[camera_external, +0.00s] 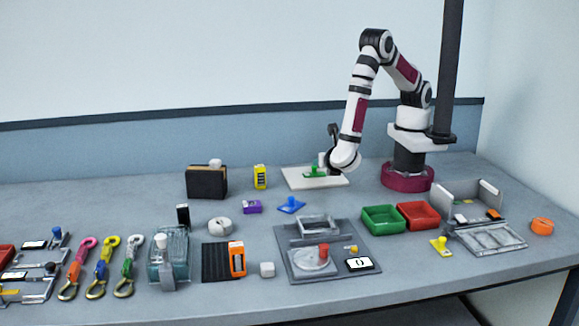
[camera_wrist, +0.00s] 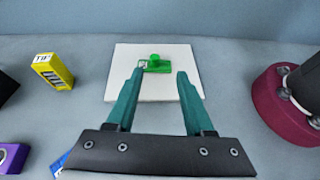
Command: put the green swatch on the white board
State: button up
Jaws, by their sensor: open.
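The green swatch (camera_wrist: 157,65), a flat piece with a round knob, lies on the white board (camera_wrist: 152,92) near its far edge in the wrist view. In the external view the green swatch (camera_external: 314,172) shows on the white board (camera_external: 330,181), partly behind my wrist. My gripper (camera_wrist: 160,72) is open and empty, with its two teal fingers spread on either side of the swatch in the picture. I cannot tell the exact height of the fingertips above the board. In the external view my gripper (camera_external: 327,166) is largely hidden by the wrist.
A blue swatch (camera_external: 291,205) lies in front of the board. A yellow box (camera_external: 260,177) and a black case (camera_external: 206,182) stand to its left. Green (camera_external: 382,219) and red (camera_external: 418,215) trays are at right front. The bench just around the board is clear.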

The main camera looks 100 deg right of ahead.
jog(key=s+a+r+m+y, duration=0.1)
jog(key=s+r+m+y, duration=1.4)
jog(key=m, duration=0.7)
jog(key=shift+a+m, duration=0.3)
jog(key=shift+a, duration=0.05)
